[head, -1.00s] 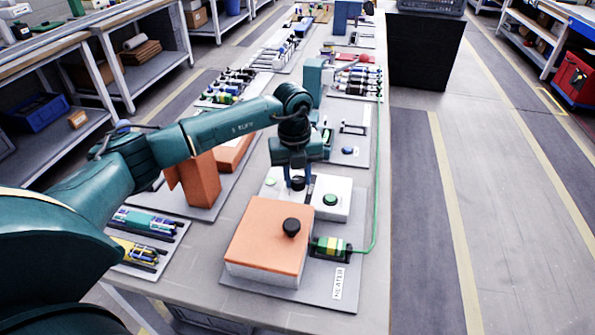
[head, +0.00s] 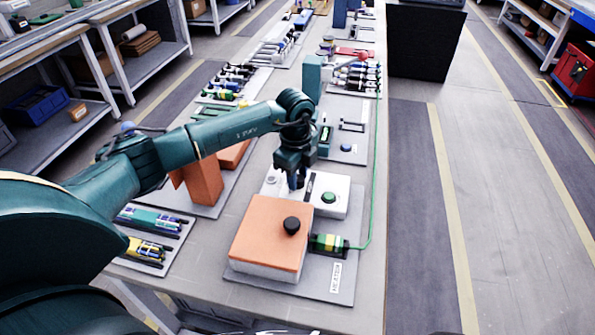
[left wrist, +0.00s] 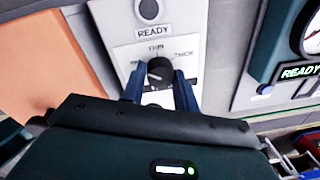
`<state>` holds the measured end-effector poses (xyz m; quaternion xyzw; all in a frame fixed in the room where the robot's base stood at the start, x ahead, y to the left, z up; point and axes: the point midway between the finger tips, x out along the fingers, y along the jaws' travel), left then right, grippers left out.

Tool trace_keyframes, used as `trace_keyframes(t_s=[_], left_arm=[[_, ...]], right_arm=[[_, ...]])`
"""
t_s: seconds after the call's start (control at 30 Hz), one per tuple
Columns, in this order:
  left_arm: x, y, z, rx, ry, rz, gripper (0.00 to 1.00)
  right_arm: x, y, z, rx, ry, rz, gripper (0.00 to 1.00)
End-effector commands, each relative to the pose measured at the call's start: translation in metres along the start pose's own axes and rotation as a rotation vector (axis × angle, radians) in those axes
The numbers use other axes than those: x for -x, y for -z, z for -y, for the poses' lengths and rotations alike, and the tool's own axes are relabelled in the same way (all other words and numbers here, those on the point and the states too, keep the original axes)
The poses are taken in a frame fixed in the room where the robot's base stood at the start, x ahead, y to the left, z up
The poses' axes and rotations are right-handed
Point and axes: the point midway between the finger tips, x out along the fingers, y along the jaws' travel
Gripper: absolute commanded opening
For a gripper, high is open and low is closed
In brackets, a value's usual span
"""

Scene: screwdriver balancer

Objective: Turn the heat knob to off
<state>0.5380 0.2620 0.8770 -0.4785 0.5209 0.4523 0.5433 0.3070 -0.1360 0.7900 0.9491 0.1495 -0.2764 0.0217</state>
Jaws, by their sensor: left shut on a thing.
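A black knob (left wrist: 158,72) sits on a white panel with printed setting labels in the left wrist view; one label reads THICK. A white mark shows on the knob, but I cannot tell its exact setting. My left gripper (left wrist: 160,90) has its two blue fingers on either side of the knob and is shut on it. In the head view my left gripper (head: 296,184) points down at the white control box (head: 338,184) behind the orange-topped heater block (head: 265,235); the knob is hidden there by the fingers.
The control box carries a green button (head: 328,197) and a pale round lamp (head: 271,179). A black knob (head: 291,224) stands on the heater block. A green cable (head: 374,180) runs along the bench's right side. An orange block (head: 203,184) stands left of the gripper.

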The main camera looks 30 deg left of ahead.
Motion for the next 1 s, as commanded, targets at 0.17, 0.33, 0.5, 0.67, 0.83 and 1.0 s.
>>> trace_keyframes(t_s=[0.17,0.33,0.5,0.67,0.83,1.0], left_arm=[[0.0018,-0.0008,0.0012,0.053,0.004,0.004,0.07],[0.0014,-0.0009,0.0013,0.074,0.004,0.006,0.07],[0.0013,-0.001,0.0013,0.078,0.004,0.006,0.07],[0.0013,-0.001,0.0013,0.078,0.004,0.005,0.07],[0.0012,-0.001,0.0011,0.077,0.004,0.005,0.4],[0.0006,-0.0006,0.0006,0.076,0.002,0.005,0.52]], right_arm=[[0.0002,-0.0025,-0.0001,-0.003,-0.002,0.012,0.47],[0.0004,-0.0025,-0.0004,-0.002,-0.002,0.013,0.47],[0.0004,-0.0023,-0.0006,-0.002,-0.003,0.013,0.47],[0.0006,-0.0018,-0.0009,-0.001,-0.003,0.012,0.47],[0.0008,-0.0012,-0.0011,0.001,-0.003,0.01,0.47],[0.0009,-0.001,-0.0012,0.002,-0.002,0.01,0.47]])
